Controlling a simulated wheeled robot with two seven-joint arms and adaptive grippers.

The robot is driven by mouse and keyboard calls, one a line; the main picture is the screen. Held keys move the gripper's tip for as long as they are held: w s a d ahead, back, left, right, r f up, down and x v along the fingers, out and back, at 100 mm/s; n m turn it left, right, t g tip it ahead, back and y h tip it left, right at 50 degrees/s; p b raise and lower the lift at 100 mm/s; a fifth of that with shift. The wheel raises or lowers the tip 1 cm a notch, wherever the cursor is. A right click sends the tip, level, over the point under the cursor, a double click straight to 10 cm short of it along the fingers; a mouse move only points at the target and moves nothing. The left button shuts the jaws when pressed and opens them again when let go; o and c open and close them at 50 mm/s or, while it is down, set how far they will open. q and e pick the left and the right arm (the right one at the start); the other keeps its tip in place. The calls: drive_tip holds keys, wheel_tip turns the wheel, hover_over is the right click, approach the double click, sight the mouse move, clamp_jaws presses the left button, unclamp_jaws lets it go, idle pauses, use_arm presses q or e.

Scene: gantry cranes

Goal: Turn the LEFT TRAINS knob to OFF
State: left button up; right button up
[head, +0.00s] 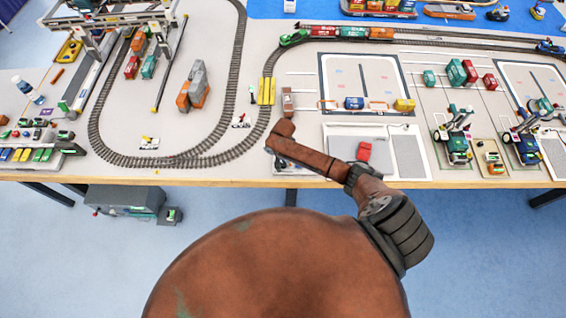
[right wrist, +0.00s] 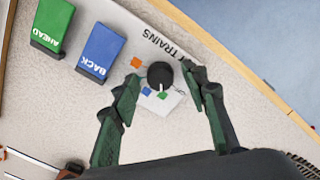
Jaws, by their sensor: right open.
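The black round knob (right wrist: 160,74) is in the right wrist view, beside a partly hidden label ending in "TRAINS". Its white pointer mark faces the bottom of the picture, toward a green square (right wrist: 162,96). A blue square (right wrist: 146,91) and an orange square (right wrist: 136,63) also lie around it. My right gripper (right wrist: 161,71) is open, one dark green finger on each side of the knob, with visible gaps. In the head view my right arm reaches over the table's front edge, and its gripper (head: 283,163) is mostly hidden. My left gripper is not in view.
A green AHEAD block (right wrist: 50,24) and a blue BACK block (right wrist: 101,50) stand left of the knob. The table edge runs close on its right. In the head view, an oval track (head: 105,140) lies left and a red block (head: 364,151) right of the arm.

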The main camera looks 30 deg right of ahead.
drive_tip(key=shift+c, duration=0.5)
clamp_jaws()
drive_tip(key=shift+r+n, duration=0.1)
drive_tip(key=shift+n, duration=0.3)
drive_tip(key=n+p, duration=0.1)
drive_tip(key=n, duration=0.1)
drive_tip(key=shift+n+p, duration=0.35)
drive_tip(key=shift+n, duration=0.05)
drive_tip(key=n+p, duration=0.1)
drive_tip(key=n, duration=0.3)
